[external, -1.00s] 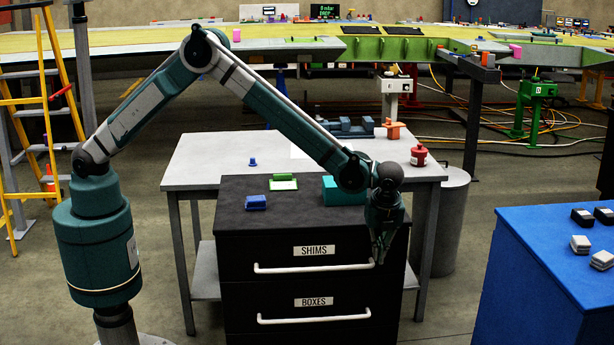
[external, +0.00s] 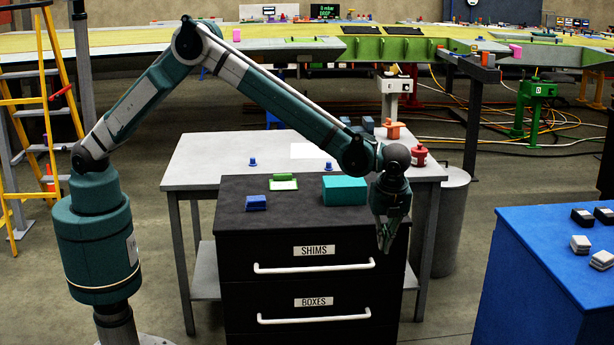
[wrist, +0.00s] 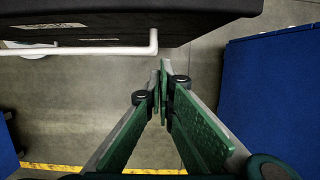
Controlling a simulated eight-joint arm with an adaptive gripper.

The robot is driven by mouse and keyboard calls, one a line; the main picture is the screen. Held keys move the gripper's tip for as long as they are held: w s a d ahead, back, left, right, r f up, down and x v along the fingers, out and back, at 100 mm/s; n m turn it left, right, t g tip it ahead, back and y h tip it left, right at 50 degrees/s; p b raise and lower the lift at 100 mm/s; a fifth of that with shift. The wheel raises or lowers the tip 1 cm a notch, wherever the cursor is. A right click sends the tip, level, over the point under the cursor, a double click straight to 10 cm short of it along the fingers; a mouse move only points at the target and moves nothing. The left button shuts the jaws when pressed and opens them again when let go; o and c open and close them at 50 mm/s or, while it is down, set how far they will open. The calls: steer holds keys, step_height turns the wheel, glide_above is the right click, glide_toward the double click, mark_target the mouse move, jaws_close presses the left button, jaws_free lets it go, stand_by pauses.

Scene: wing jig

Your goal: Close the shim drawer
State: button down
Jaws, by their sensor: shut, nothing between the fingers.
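The shim drawer (external: 290,253), labelled SHIMS, is the upper drawer of the black cabinet. Its front looks about level with the BOXES drawer (external: 290,305) below, so any small gap is hard to tell. The white handle (external: 313,268) runs across its front. My gripper (external: 385,247) points down near the right end of that handle, shut and empty. In the wrist view my gripper (wrist: 162,70) has its fingertips together, just beyond the right end of the white handle (wrist: 153,42) and apart from it in the picture.
On the cabinet top stand a teal box (external: 344,191), a blue block (external: 256,202) and a green-clipped board (external: 284,182). A grey table (external: 195,165) is behind. A blue bench (external: 520,260) stands to the right, with open floor between it and the cabinet.

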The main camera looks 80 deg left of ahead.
steer(key=shift+v, duration=1.35)
steer(key=s+a+r+n+t+h, duration=0.1)
steer(key=s+a+r+n, duration=0.3)
steer(key=s+a+r, duration=0.75)
steer(key=s+a+r+n+t+h, duration=0.15)
steer(key=s+a+r+n, duration=0.25)
steer(key=s+a+r, duration=0.7)
steer(key=s+a+r+n+t, duration=0.1)
steer(key=s+a+r+n, duration=0.15)
steer(key=s, duration=0.45)
steer(key=s+a+r+n+t, duration=0.1)
steer(key=s+r+n, duration=0.15)
steer(key=s, duration=0.55)
steer(key=s+a+f+n+t, duration=0.1)
steer(key=s+a+f+n, duration=0.1)
steer(key=s, duration=0.6)
steer(key=s+a+f+n+t, duration=0.1)
steer(key=s+a+f+n, duration=0.2)
steer(key=s, duration=0.5)
steer(key=shift+t, duration=0.35)
